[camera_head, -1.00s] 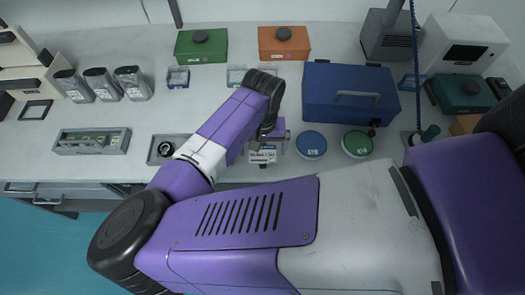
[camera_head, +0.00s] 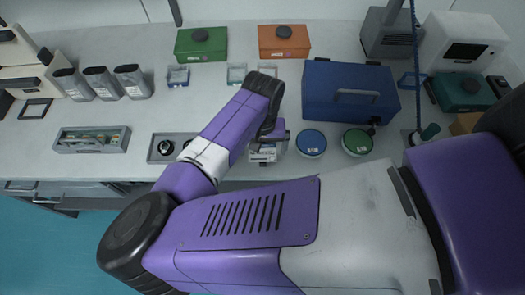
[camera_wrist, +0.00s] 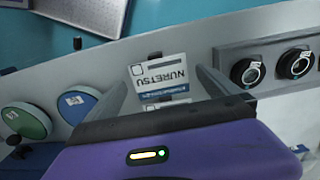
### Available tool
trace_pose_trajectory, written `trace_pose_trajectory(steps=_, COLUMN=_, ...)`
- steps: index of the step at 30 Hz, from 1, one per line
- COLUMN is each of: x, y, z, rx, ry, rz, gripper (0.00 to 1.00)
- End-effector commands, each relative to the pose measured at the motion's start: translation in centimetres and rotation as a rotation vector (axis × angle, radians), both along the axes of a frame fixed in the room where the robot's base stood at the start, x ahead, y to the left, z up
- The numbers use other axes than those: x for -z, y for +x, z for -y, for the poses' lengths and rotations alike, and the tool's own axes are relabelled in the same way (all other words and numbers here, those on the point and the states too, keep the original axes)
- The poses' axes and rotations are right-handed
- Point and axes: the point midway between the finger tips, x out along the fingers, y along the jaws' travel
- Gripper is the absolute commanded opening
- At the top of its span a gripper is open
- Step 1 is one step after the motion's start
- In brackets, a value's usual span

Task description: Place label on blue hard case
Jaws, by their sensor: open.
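A white label (camera_wrist: 161,76) printed NURETSU, with a blue strip, sits near the table's front edge. In the wrist view it lies between the two spread fingers of my gripper (camera_wrist: 160,82), with gaps at both sides. A second printed white face shows just below it, partly hidden by my gripper body. In the head view the label (camera_head: 262,153) shows just below my wrist, and the fingers are hard to make out there. The blue hard case (camera_head: 325,80) stands closed on the table, right of my gripper, with a grey handle on its lid.
A grey tray (camera_head: 163,148) with dark round parts lies left. Green (camera_head: 202,47) and orange (camera_head: 284,44) boxes stand behind.

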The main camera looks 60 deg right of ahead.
Motion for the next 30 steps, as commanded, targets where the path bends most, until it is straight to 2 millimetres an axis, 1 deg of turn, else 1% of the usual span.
trace_pose_trajectory(steps=2, x=0.0, y=0.0, z=0.0, rx=0.0, ry=0.0, rz=0.0, gripper=1.0)
trace_pose_trajectory(steps=3, x=0.0, y=0.0, z=0.0, rx=0.0, ry=0.0, rz=0.0, gripper=0.98)
trace_pose_trajectory(steps=5, x=0.0, y=0.0, z=0.0, rx=0.0, ry=0.0, rz=0.0, gripper=0.86)
trace_pose_trajectory(steps=9, x=0.0, y=0.0, z=0.0, rx=0.0, ry=0.0, rz=0.0, gripper=0.59)
trace_pose_trajectory(steps=11, x=0.0, y=0.0, z=0.0, rx=0.0, ry=0.0, rz=0.0, gripper=0.47)
trace_pose_trajectory(steps=12, x=0.0, y=0.0, z=0.0, rx=0.0, ry=0.0, rz=0.0, gripper=0.39)
trace_pose_trajectory(steps=13, x=0.0, y=0.0, z=0.0, rx=0.0, ry=0.0, rz=0.0, gripper=0.38)
trace_pose_trajectory(steps=14, x=0.0, y=0.0, z=0.0, rx=0.0, ry=0.0, rz=0.0, gripper=0.32)
trace_pose_trajectory(steps=20, x=0.0, y=0.0, z=0.0, rx=0.0, ry=0.001, rz=0.001, gripper=0.32)
trace_pose_trajectory(steps=25, x=-0.5, y=0.1, z=0.0, rx=0.001, ry=0.002, rz=0.003, gripper=0.32)
trace_pose_trajectory(steps=29, x=-2.1, y=0.1, z=0.0, rx=-0.001, ry=-0.002, rz=0.002, gripper=0.32)
trace_pose_trajectory(steps=30, x=-2.8, y=0.1, z=0.0, rx=0.0, ry=-0.003, rz=0.002, gripper=0.32)
